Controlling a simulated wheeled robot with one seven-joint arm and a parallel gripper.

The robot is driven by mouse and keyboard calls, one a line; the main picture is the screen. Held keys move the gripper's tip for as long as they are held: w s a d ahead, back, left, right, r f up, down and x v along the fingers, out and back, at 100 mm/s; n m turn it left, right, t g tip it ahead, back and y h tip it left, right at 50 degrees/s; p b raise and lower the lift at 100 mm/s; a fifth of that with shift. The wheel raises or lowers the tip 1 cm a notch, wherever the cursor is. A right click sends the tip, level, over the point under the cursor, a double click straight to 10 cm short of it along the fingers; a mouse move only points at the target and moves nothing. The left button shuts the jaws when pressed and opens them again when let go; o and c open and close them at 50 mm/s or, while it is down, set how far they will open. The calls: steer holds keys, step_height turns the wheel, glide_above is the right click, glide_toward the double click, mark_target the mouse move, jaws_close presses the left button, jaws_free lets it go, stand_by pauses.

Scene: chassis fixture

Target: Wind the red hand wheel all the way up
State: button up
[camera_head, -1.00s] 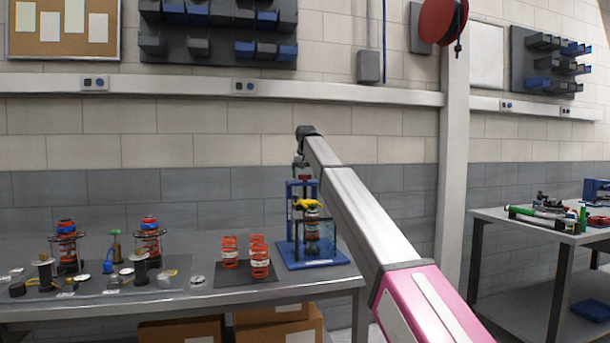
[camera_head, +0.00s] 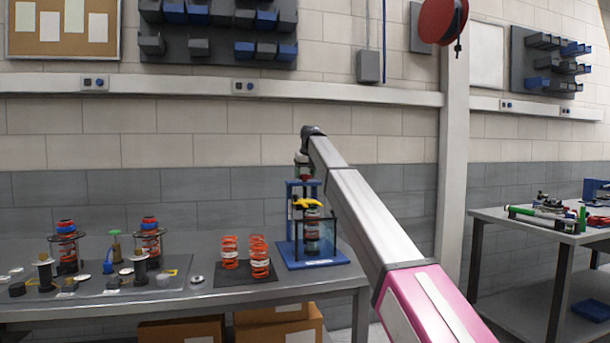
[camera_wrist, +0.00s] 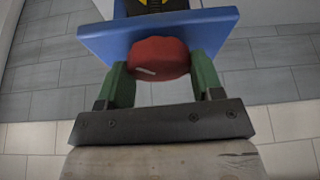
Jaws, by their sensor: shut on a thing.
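The red hand wheel (camera_wrist: 158,58) sits on top of a blue plate (camera_wrist: 215,27) in the wrist view, with a small pale mark on its rim. My gripper (camera_wrist: 160,74) has its two green fingers on either side of the wheel and is shut on it. In the head view my gripper (camera_head: 303,170) is at the top of the blue spring press (camera_head: 320,262) on the bench. A yellow part (camera_head: 306,203) sits inside the press above a spring behind a clear guard. The wheel is too small to make out well in the head view.
Orange springs (camera_head: 260,262) stand on a dark mat left of the press. Further left are two spring assemblies (camera_head: 67,250) and several small parts on the bench (camera_head: 215,297). A second bench (camera_head: 500,220) with tools stands at the right, beyond a pillar.

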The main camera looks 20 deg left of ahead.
steer(key=n+g+y, duration=0.1)
steer(key=n, duration=0.3)
steer(key=shift+w+n, duration=0.1)
steer(key=shift+n, duration=0.2)
steer(key=n+g, duration=0.2)
steer(key=n, duration=0.2)
steer(key=shift+n+y, duration=0.3)
steer(key=n+g, duration=0.2)
steer(key=n, duration=0.3)
steer(key=shift+w, duration=0.15)
steer(key=shift+n+g+h, duration=0.4)
steer(key=shift+n+g, duration=0.4)
steer(key=shift+n, duration=1.4)
steer(key=o, duration=0.9)
